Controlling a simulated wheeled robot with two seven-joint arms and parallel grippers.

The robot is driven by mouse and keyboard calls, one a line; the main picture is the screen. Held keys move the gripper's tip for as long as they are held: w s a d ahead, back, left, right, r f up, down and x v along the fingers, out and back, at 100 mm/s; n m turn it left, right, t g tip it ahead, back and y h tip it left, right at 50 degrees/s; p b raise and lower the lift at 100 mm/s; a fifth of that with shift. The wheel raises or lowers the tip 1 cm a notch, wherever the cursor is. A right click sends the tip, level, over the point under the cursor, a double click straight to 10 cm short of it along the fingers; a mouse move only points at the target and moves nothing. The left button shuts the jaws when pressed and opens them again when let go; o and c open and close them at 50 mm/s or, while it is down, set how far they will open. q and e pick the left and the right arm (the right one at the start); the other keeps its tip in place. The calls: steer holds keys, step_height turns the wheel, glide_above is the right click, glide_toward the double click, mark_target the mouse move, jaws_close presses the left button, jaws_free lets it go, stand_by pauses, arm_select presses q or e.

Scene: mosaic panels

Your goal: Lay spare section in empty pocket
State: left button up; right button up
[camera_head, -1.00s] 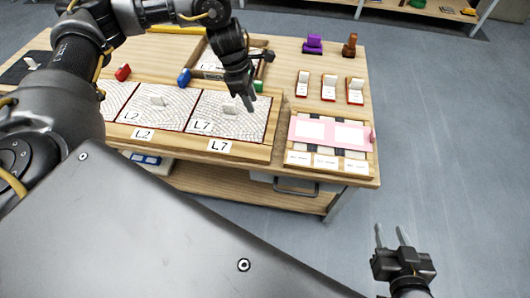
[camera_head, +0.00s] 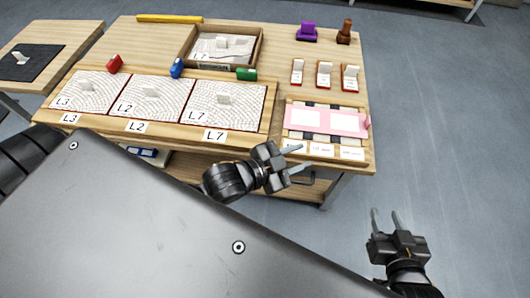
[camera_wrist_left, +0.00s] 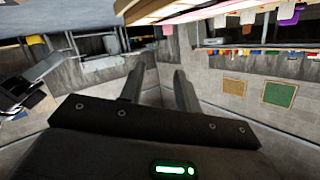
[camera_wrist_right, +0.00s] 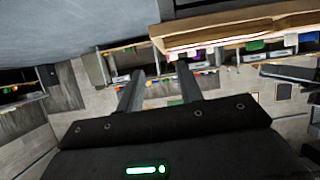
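Three pale mosaic sections with grey line patterns and small raised grips lie side by side in the wooden panel frame (camera_head: 175,138). They are the L3 section (camera_head: 85,88), the L2 section (camera_head: 135,106) and the L7 section (camera_head: 205,113). Another pale piece with a raised grip (camera_head: 222,42) lies in the wooden box (camera_head: 187,46) behind. My left gripper (camera_head: 297,158) is open and empty, in front of the table's front edge, right of the L7 label. My right gripper (camera_head: 385,213) is open and empty over the floor, right of the table. No pocket looks bare.
Red (camera_head: 114,64), blue (camera_head: 176,68) and green (camera_head: 246,74) blocks stand behind the sections. A pink panel (camera_head: 327,121) and several small white-faced pieces are at right. Purple (camera_head: 307,32) and brown (camera_head: 345,32) objects stand behind. A dark mat (camera_head: 40,70) lies on a side table.

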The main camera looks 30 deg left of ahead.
arm_select(q)
steer(key=s+a+f+n+y, duration=0.3)
steer(key=a+n, duration=0.3)
steer(key=a, duration=0.1)
steer(key=shift+s+f+n+y, duration=0.2)
steer(key=shift+f+n+y, duration=0.1)
steer(key=shift+f+y, duration=0.1)
steer(key=shift+d, duration=0.1)
